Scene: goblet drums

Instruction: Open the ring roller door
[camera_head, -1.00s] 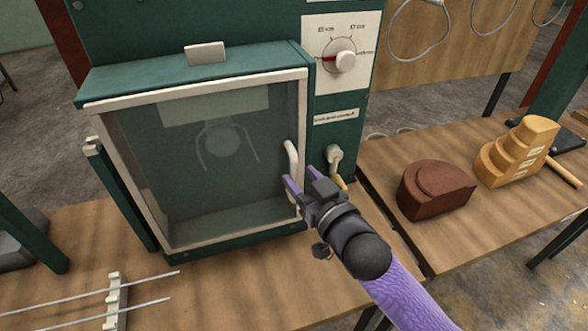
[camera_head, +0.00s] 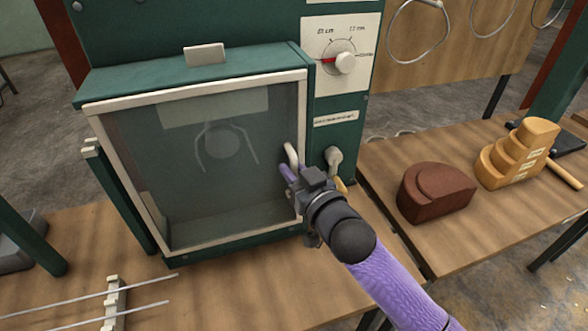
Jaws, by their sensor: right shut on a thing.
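The ring roller is a green machine with a wide glazed door (camera_head: 150,192) in a cream frame on its front. The door looks closed. A cream curved handle (camera_head: 291,154) stands on the door's right side. My right gripper (camera_head: 290,174) is at this handle and shut on it; the gripper hides the handle's lower part. Behind the glass, a round roller shape (camera_head: 222,140) shows dimly. My left gripper is not in view.
A dial (camera_head: 344,62) and a small lever (camera_head: 333,158) are on the panel right of the door. A brown block (camera_head: 436,190) and a stepped yellow block (camera_head: 517,152) stand on the right table. Thin metal rods (camera_head: 90,297) lie front left.

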